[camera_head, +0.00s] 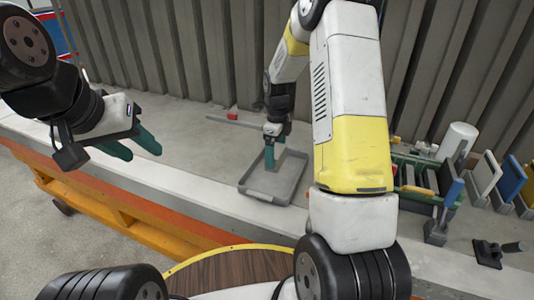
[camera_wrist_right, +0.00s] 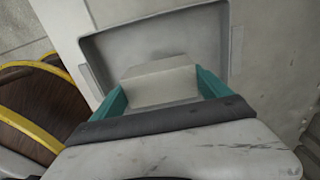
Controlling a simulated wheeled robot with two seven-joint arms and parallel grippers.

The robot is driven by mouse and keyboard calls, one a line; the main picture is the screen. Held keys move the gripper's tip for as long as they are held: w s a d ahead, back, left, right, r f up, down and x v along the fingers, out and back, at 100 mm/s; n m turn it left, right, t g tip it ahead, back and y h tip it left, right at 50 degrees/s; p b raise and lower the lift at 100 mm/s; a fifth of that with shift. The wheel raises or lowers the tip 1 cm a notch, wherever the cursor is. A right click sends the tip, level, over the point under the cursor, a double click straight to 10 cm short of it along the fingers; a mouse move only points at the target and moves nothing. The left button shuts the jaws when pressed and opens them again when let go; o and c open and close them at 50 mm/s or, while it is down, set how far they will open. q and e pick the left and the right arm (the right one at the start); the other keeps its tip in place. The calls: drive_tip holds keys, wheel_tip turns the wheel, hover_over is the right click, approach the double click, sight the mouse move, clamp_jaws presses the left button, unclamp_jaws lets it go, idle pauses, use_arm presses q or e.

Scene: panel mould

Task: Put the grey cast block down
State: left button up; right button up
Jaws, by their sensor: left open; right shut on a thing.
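My right gripper (camera_head: 273,158) is shut on the grey cast block (camera_head: 274,162) at the grey tray (camera_head: 258,184). In the right wrist view the block (camera_wrist_right: 160,82) sits between the two green fingers of the gripper (camera_wrist_right: 162,98), with the tray (camera_wrist_right: 100,43) behind it. The block is over or inside the tray; I cannot tell whether its underside touches the tray floor. My left gripper (camera_head: 139,147) is open and empty, well to the left of the tray above the front edge of the bench.
A trowel-like tool (camera_head: 492,252) lies at the right front. A small red thing (camera_head: 232,116) lies behind the tray. The bench left of the tray is clear.

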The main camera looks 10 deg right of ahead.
drive_tip(key=shift+f, duration=2.55)
drive_tip(key=o, duration=1.5)
drive_tip(key=shift+f, duration=0.1)
